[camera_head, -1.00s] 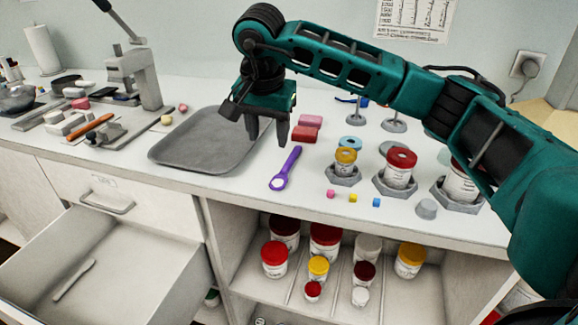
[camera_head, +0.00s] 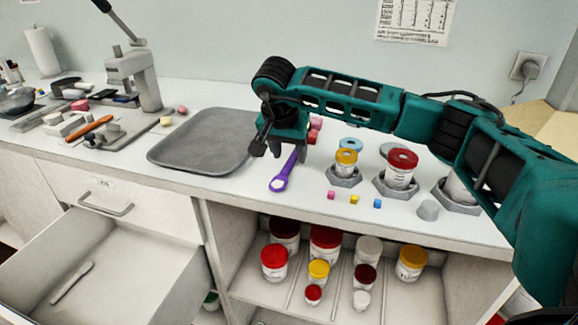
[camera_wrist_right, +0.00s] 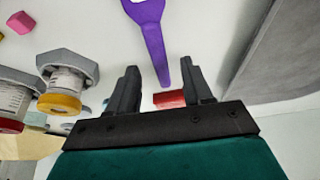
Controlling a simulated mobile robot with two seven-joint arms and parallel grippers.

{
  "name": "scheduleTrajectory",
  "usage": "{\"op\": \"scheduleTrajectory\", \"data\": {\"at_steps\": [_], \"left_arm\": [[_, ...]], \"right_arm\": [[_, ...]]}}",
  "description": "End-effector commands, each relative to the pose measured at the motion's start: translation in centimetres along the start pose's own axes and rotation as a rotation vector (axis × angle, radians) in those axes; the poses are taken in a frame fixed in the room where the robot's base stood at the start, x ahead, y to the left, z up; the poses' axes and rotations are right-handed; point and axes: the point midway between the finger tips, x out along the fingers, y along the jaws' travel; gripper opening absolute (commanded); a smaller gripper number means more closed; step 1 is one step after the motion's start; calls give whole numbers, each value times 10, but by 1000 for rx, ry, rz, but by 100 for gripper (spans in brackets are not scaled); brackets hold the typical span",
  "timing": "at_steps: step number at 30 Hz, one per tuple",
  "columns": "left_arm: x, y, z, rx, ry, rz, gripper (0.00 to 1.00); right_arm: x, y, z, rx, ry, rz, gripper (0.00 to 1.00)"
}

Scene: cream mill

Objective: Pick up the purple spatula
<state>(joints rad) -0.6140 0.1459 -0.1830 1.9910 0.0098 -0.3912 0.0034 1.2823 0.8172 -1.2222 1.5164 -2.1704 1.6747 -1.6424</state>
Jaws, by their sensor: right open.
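The purple spatula (camera_head: 284,176) lies on the white counter, just right of the grey tray, with its flat end toward the counter's front edge. My right gripper (camera_head: 277,150) is over the far end of its handle, which it partly hides in the head view. In the right wrist view the spatula's handle (camera_wrist_right: 153,45) points in between the two open fingers of the right gripper (camera_wrist_right: 160,82). Nothing is held. Whether the fingers are level with the handle is hard to tell. My left gripper is not in view.
The grey tray (camera_head: 203,141) is close on the left. Jars in hexagonal holders, such as the yellow-lidded one (camera_head: 346,162), stand on the right with small cubes (camera_head: 354,199) before them. Red blocks (camera_wrist_right: 170,98) lie behind the gripper. A drawer (camera_head: 120,262) hangs open below left.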

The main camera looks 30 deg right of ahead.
Motion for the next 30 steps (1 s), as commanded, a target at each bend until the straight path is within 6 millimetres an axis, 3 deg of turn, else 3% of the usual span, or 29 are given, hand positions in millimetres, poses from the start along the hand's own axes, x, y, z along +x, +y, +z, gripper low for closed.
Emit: {"op": "scheduleTrajectory", "data": {"at_steps": [4, 11, 27, 30], "left_arm": [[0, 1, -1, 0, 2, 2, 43], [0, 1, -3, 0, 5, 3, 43], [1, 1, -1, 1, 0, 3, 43], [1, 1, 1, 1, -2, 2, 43]], "right_arm": [[15, 0, 0, 1, -1, 0, 50], [16, 0, 0, 1, 0, -1, 50], [16, 0, 0, 1, 0, -1, 0], [16, 0, 0, 1, 0, -1, 0]]}}
